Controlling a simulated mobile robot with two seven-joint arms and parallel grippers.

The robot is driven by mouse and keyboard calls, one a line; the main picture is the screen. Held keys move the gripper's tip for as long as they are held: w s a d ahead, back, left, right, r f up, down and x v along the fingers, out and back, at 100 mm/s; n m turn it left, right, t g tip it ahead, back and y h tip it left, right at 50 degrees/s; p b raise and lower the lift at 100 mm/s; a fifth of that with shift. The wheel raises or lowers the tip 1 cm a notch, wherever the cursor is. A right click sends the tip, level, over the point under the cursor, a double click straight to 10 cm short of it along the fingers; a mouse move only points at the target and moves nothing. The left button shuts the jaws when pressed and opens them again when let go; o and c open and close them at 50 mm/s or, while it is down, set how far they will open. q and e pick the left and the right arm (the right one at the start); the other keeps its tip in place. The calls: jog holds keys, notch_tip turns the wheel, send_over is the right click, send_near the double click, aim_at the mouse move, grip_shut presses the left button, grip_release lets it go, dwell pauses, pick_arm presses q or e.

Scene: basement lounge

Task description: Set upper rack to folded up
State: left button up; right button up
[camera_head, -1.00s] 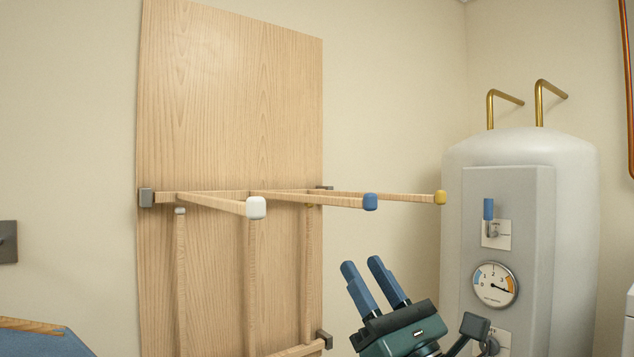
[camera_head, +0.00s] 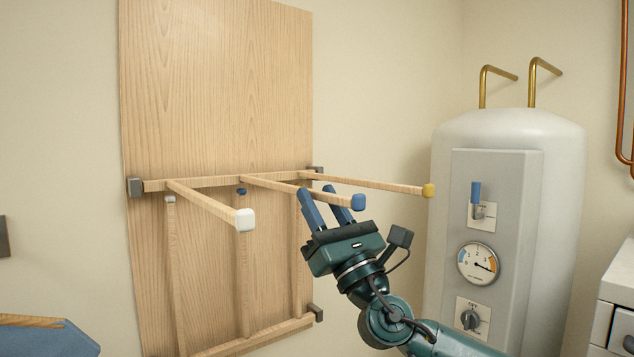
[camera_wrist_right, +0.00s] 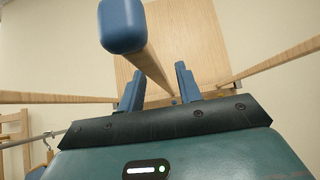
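The upper rack (camera_head: 212,183) is a wooden bar on a tall wooden wall board, with three rods sticking out roughly level. Their tips are white (camera_head: 245,219), blue (camera_head: 358,202) and yellow (camera_head: 428,191). My right gripper (camera_head: 323,191) is open, its two blue fingers pointing up at the middle rod, just inboard of the blue tip. In the right wrist view the middle rod (camera_wrist_right: 149,66) runs down toward the space between the fingers; I cannot tell whether it touches them. My left gripper is not in view.
A lower rack (camera_head: 250,341) stands upright against the wall board (camera_head: 220,80), below the upper rack. A grey tank (camera_head: 510,130) with a gauge (camera_head: 478,264) and knobs stands at the right. A blue item (camera_head: 60,340) shows at lower left. Space above the rods looks clear.

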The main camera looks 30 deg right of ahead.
jog(key=shift+w+a+r, duration=0.1)
jog(key=shift+w+r, duration=0.4)
jog(key=shift+r, duration=0.05)
jog(key=shift+c, duration=0.4)
grip_shut()
